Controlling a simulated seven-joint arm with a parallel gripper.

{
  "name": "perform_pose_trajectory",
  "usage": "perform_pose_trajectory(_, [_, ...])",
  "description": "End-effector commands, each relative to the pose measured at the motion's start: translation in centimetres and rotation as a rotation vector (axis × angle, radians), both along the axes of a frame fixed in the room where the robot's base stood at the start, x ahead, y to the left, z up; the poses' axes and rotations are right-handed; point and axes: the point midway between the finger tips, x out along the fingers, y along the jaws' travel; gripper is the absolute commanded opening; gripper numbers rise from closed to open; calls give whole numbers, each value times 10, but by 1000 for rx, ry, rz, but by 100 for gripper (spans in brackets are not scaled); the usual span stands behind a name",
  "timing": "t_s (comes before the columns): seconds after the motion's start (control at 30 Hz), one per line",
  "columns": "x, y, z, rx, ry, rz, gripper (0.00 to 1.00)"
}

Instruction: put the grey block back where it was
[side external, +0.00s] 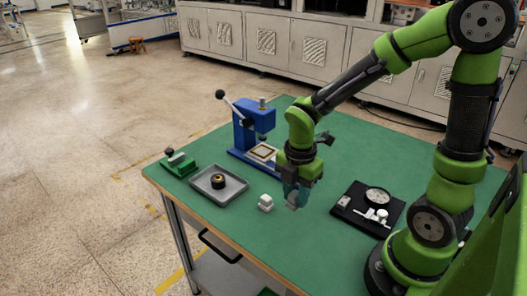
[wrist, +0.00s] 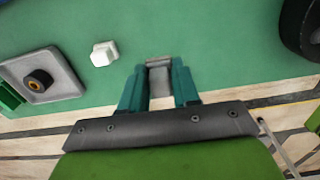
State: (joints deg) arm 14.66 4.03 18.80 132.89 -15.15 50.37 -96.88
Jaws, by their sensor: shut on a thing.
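My gripper (side external: 297,192) points down over the green table, between the white block and the black fixture plate. In the wrist view its two teal fingers (wrist: 159,84) are shut on the grey block (wrist: 159,76), one finger on each side. The grey block also shows below the fingers in the side view (side external: 292,206), partly hidden by them. I cannot tell whether its underside touches the table.
A white block (side external: 265,203) stands just left of my gripper. A grey tray (side external: 207,193) holds a dark ring with a brass-coloured centre. A blue press (side external: 252,125) stands behind, a green clamp (side external: 179,164) at far left. The black plate (side external: 354,222) carries white parts.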

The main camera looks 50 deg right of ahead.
Motion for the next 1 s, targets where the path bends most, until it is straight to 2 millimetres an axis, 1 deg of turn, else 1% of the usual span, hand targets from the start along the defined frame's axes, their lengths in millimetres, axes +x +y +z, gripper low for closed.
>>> perform_pose_trajectory(0.2, [0,0,-34,1,7,20,0])
perform_pose_trajectory(0.37, [0,0,-49,1,5,19,0])
perform_pose_trajectory(0.53, [0,0,-73,1,6,18,0])
perform_pose_trajectory(0.63, [0,0,-78,0,3,17,0])
perform_pose_trajectory(0.97, [1,0,-80,0,2,15,0])
perform_pose_trajectory(1.0, [1,0,-81,0,1,15,32])
